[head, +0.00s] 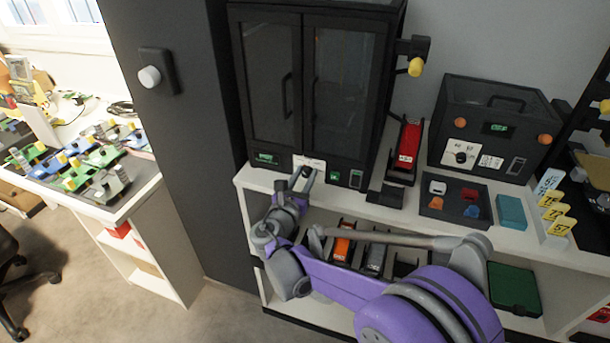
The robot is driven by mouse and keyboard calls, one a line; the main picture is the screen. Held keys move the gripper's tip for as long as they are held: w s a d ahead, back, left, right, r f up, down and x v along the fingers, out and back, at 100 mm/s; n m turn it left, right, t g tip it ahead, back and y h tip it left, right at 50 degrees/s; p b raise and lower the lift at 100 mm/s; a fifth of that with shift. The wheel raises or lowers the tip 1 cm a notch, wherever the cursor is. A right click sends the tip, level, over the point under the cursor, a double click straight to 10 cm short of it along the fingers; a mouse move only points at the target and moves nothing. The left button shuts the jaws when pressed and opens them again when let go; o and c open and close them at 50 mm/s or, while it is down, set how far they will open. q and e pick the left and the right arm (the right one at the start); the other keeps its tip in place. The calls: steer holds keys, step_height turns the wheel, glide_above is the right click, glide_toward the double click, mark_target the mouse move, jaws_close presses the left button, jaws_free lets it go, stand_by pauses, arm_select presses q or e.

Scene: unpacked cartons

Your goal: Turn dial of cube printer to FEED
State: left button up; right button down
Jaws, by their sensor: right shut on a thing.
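A large black machine (345,95) with two glass doors stands on the white shelf unit, taken as the cube printer. A dial (306,171) sits on a white label plate low on its front. The lettering there is too small to read, and the gripper partly covers the dial. My right gripper (303,180) reaches up to the plate from below, shut on the dial. My left gripper is not in view.
A smaller black box machine (495,125) with its own dial stands to the right. Between them is a red cartridge holder (407,150). A tray (433,207) of small coloured pieces lies in front. A dark pillar (170,130) stands left of the printer.

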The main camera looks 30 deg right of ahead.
steer(key=shift+m, duration=0.3)
steer(key=m, duration=0.3)
steer(key=shift+m+p, duration=0.3)
steer(key=shift+p, duration=0.05)
steer(key=m, duration=0.4)
steer(key=shift+m+p, duration=0.3)
steer(key=m, duration=0.4)
steer(key=shift+s+d+f+p, duration=0.1)
steer(key=shift+p, duration=0.2)
steer(key=shift+m, duration=2.4)
steer(key=shift+f, duration=0.1)
steer(key=c, duration=0.5)
jaws_free()
steer(key=shift+c, duration=0.2)
